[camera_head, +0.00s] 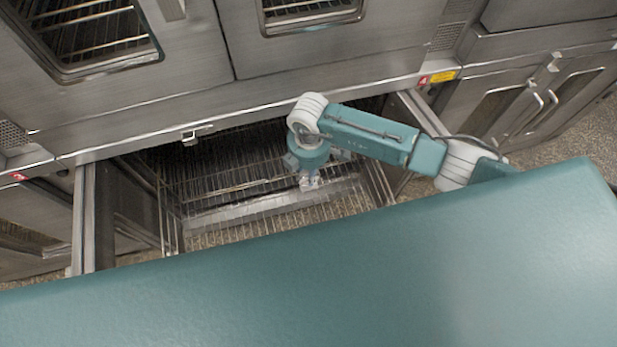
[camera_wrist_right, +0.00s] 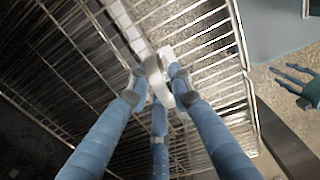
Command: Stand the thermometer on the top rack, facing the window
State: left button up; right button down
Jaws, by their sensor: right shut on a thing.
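My right gripper (camera_head: 309,181) reaches down over the wire rack (camera_head: 240,183) in the open oven bay. In the right wrist view its blue fingers (camera_wrist_right: 157,87) are shut on a small pale, rounded thing (camera_wrist_right: 155,72), which appears to be the thermometer. The fingers hide part of it, and I cannot tell which way its face points. The rack's wires (camera_wrist_right: 205,45) show below it; whether it touches them is unclear. At the right edge of the wrist view are spread blue fingers (camera_wrist_right: 297,80), apparently my left gripper, open and empty.
Oven doors with windows (camera_head: 95,35) stand above the open bay. Metal side rails (camera_head: 84,220) flank the rack at left and right. A raised metal strip (camera_head: 262,208) crosses the rack near the gripper. Speckled floor (camera_head: 575,140) shows at the right.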

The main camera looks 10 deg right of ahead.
jog(key=shift+f, duration=2.15)
jog(key=shift+f, duration=0.15)
jog(key=c, duration=1.5)
grip_release()
jog(key=shift+c, duration=0.2)
jog(key=shift+r, duration=0.35)
notch_tip(320, 180, up, 12)
jog(key=shift+s+f, duration=0.1)
jog(key=shift+f, duration=0.05)
